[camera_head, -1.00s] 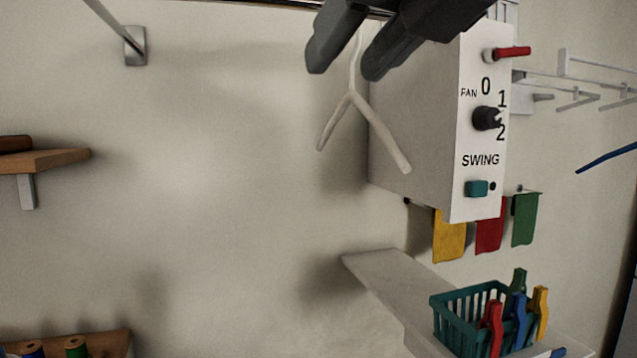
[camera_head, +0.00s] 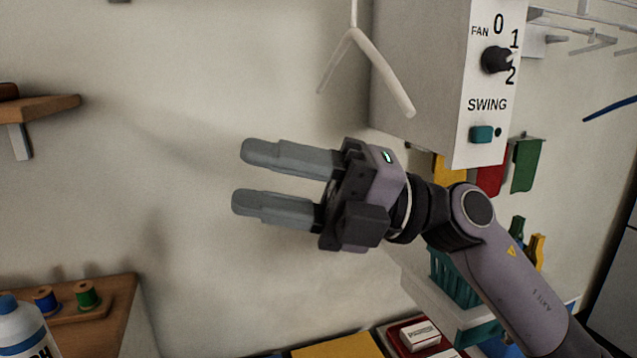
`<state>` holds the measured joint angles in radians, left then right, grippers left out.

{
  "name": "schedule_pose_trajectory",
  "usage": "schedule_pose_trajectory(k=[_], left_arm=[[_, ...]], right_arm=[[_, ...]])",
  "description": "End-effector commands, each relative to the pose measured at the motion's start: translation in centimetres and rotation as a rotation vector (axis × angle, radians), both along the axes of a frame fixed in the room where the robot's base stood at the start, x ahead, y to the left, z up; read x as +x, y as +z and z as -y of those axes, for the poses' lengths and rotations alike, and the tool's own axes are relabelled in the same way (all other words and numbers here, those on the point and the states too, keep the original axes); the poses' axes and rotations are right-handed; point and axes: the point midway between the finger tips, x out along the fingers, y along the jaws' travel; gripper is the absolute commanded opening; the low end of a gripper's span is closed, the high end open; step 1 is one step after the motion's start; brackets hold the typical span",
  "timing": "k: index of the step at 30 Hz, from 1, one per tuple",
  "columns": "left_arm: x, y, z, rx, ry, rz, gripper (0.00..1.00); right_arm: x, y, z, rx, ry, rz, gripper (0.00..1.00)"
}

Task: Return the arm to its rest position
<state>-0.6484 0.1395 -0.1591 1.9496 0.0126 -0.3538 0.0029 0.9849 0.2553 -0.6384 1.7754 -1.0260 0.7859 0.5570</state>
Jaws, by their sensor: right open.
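My right gripper (camera_head: 240,178) is in the middle of the head view, pointing left. Its two grey fingers are parallel and apart, with nothing between them. My right arm comes in from the lower right and covers part of the shelf and basket behind it. A white hanger (camera_head: 375,70) hangs above the gripper, beside the control box, apart from the fingers. My left gripper is not in view.
The control box (camera_head: 420,75) with a fan knob (camera_head: 496,59) is at the upper right. Cloths (camera_head: 526,166) and a teal basket (camera_head: 452,278) are behind my arm. Spools (camera_head: 86,294) and a bottle (camera_head: 22,328) are at the lower left. Left of the gripper is bare wall.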

Motion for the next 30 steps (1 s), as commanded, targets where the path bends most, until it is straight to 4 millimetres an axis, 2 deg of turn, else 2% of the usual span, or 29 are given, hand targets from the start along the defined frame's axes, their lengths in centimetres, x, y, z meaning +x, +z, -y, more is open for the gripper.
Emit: schedule_pose_trajectory(k=[5,11,14,18,22,25,28,30], left_arm=[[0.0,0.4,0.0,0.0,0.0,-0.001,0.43],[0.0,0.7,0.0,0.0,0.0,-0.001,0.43],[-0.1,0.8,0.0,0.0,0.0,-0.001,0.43],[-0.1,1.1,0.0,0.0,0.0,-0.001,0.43],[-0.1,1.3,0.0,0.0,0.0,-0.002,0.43],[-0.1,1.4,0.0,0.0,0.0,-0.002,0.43],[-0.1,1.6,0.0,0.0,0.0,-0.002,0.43],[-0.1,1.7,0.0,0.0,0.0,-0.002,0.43]], right_arm=[[2.9,-2.7,2.6,0.232,-0.067,-0.273,0.44],[6.6,-7.9,6.6,0.445,-0.209,-0.583,0.44],[8.1,-11.6,8.7,0.531,-0.301,-0.743,0.44],[9.3,-17.9,11.9,0.626,-0.45,-0.972,0.44],[9.0,-24.8,14.8,0.682,-0.604,-1.187,0.44],[7.8,-30.5,16.9,0.708,-0.729,-1.358,0.44],[5.4,-36.2,19.0,0.713,-0.858,-1.526,0.44],[3.1,-40.1,20.3,0.706,-0.949,-1.645,0.44]])
